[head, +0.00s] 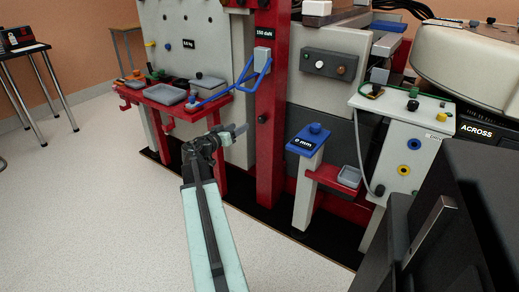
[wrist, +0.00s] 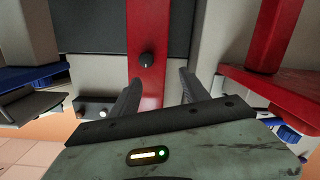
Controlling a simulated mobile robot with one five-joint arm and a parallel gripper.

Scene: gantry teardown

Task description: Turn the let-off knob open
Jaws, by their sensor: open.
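A round black knob (head: 262,118) sits on the front of the red upright post (head: 268,160) in the head view. In the wrist view the knob (wrist: 147,60) shows a short pale mark on its face, on the red post (wrist: 148,22). No label beside it can be read, so I cannot confirm that it is the let-off knob. My gripper (head: 233,132) is in front of the machine, left of the post. In the wrist view my gripper (wrist: 161,77) is open and empty. The knob lies ahead of the fingers, left of their middle and apart from them.
A blue-topped pedestal (head: 307,140) marked 0 mm stands to the right. A control box (head: 328,65) is behind it. Open floor (head: 90,200) lies at the left.

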